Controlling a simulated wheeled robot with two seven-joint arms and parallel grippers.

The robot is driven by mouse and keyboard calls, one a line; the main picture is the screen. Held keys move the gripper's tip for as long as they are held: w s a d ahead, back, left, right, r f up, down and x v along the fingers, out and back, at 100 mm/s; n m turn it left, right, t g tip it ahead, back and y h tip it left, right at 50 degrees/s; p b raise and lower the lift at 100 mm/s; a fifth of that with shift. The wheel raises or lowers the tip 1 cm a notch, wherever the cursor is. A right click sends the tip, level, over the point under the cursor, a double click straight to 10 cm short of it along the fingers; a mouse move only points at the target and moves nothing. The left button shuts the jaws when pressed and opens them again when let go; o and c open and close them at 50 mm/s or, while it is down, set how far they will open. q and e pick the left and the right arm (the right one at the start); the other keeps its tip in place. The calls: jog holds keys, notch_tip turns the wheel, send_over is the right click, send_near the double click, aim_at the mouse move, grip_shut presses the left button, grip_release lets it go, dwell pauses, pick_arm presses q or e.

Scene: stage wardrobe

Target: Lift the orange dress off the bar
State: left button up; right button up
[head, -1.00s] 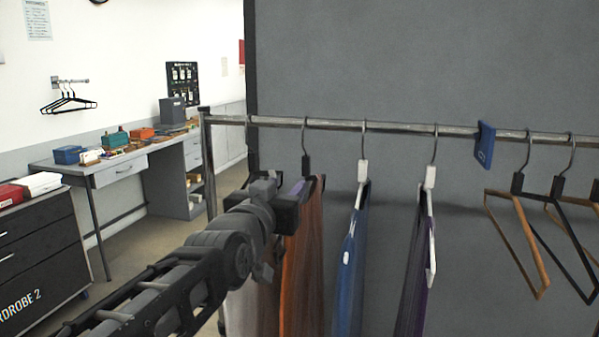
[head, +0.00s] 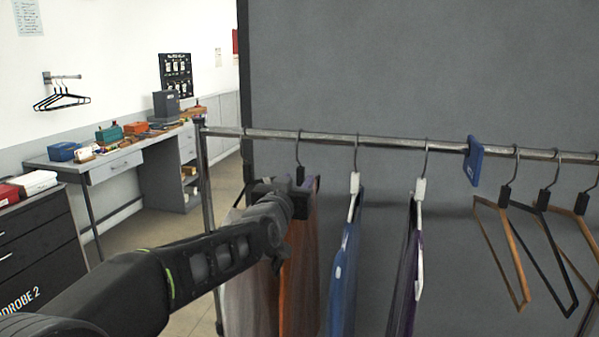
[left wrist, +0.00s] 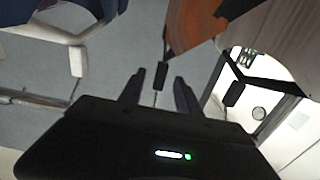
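The orange dress (head: 298,275) hangs from the bar (head: 390,143) on a hanger with a black neck (head: 300,175) and a thin metal hook over the bar. My left gripper (head: 302,197) is at the top of this dress, just below the hanger neck, and hides part of the shoulders. In the left wrist view the orange dress (left wrist: 188,25) lies beyond the fingers. The left gripper (left wrist: 158,92) is open there, with the hanger's thin wire between its fingertips and the black neck just past them. The right gripper is in neither view.
A pale garment (head: 245,290) hangs close left of the orange one. A blue garment (head: 343,270) and a dark purple one (head: 403,275) hang to the right. A blue divider (head: 473,160) and bare hangers (head: 505,250) follow. A grey panel (head: 400,60) stands behind.

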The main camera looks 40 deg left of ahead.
aim_at(299, 163)
pick_arm(q)
jog(key=shift+p+x, duration=0.55)
jog(key=shift+x, duration=0.75)
grip_shut()
dwell(0.5)
jog(key=shift+r, duration=0.1)
jog(key=shift+r+p, duration=1.25)
jog(key=shift+r, duration=0.45)
jog(key=shift+s, duration=0.15)
